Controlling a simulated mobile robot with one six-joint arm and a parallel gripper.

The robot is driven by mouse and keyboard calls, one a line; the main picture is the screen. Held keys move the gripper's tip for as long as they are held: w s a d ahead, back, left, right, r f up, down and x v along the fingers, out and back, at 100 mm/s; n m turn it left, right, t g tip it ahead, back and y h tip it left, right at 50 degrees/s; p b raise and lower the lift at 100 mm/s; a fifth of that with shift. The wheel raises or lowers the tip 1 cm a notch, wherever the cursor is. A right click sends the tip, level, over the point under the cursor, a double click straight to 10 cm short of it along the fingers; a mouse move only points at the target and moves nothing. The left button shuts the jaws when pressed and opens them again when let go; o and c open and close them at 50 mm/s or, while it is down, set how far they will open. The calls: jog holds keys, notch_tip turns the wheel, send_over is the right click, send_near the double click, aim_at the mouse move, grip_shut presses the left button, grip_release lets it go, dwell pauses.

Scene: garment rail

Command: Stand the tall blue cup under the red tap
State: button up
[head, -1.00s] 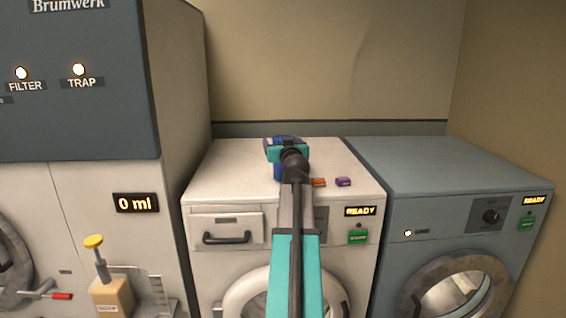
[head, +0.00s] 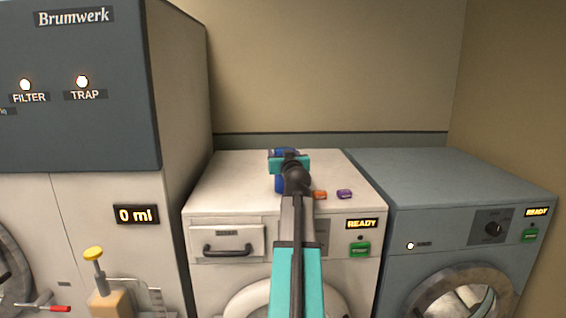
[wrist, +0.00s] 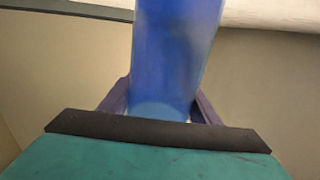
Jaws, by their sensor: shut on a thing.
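The tall blue cup (head: 281,184) is partly hidden behind my gripper and arm in the head view, over the white washer's top. My gripper (head: 290,164) is shut on it. In the wrist view the blue cup (wrist: 172,50) fills the space between the two dark fingers, its far end out of frame. I cannot tell whether the cup touches the washer top. The red tap (head: 50,308), a metal spout with a red handle, is low at the left edge of the head view, far from the cup.
Small orange (head: 320,195) and purple (head: 344,194) blocks lie beside the cup on the white washer (head: 235,180). A yellow-topped pump dispenser (head: 94,254) is near the tap. A blue-grey machine (head: 440,175) is at right.

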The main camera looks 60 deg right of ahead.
jog(key=shift+r, duration=0.1)
notch_tip(320, 180, up, 3)
jog(key=shift+r+b, duration=0.1)
jog(key=shift+b, duration=0.65)
jog(key=w+a+r+b+v, duration=0.1)
jog(key=b+v, duration=0.3)
jog(key=v, duration=1.2)
jog(key=shift+r, duration=0.3)
jog(key=shift+w, duration=0.15)
